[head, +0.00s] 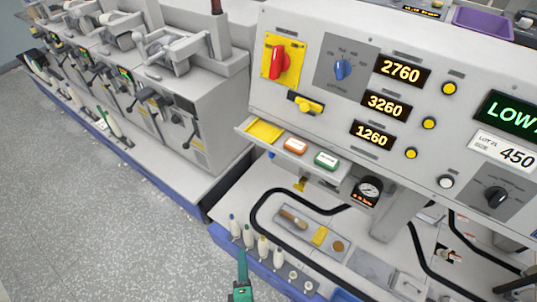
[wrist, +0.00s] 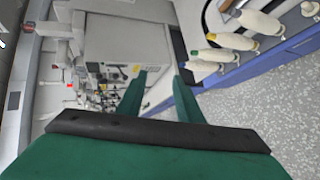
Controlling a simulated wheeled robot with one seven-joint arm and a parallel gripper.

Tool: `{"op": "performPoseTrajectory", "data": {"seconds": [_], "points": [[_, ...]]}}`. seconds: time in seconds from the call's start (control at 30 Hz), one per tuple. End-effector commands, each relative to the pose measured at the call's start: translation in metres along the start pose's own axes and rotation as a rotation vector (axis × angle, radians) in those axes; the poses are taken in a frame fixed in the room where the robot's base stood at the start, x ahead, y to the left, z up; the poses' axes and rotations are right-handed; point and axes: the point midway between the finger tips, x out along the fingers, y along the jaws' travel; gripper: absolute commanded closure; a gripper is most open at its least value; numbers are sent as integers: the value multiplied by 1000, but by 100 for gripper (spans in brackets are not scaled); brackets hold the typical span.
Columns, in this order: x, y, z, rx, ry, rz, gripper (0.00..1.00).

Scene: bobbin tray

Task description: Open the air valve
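A small yellow lever (head: 300,184) sits below the panel's shelf and looks like the air valve's handle; its exact position is too small to tell. A round pressure gauge (head: 369,190) with a red digital readout below it is to its right. My green gripper (head: 241,265) is low in the head view, in front of the blue-edged base and well below the lever. In the wrist view my gripper (wrist: 160,76) has its two fingers apart with nothing between them. The lever and gauge cannot be made out in the wrist view.
The control panel (head: 345,125) carries a red switch on a yellow plate (head: 283,60), a blue knob (head: 343,68) and number displays. Several bobbins (head: 249,237) stand along the blue edge near my gripper. A black hose (head: 258,210) loops behind them. The speckled floor (head: 110,220) at left is clear.

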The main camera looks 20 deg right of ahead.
Motion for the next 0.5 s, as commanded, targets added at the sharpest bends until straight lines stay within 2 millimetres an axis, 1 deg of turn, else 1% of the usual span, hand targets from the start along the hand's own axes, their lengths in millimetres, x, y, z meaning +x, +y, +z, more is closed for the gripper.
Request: {"op": "performPoseTrajectory", "data": {"seconds": [0.03, 0.1, 0.17, 0.2, 0.27, 0.3, 0.37, 0.4, 0.47, 0.5], "points": [[19, 11, 1, -104, -35, 11, 67], [41, 24, 7, -264, -98, 12, 67], [59, 39, 11, -397, -156, 10, 67], [70, 49, 14, -483, -197, 6, 67], [85, 68, 19, -608, -261, -3, 67], [94, 81, 22, -688, -307, -11, 67], [106, 102, 26, -802, -379, -30, 67], [112, 117, 29, -875, -428, -45, 67], [119, 140, 33, -976, -502, -73, 67], [123, 156, 35, -1035, -550, -94, 67]]}}
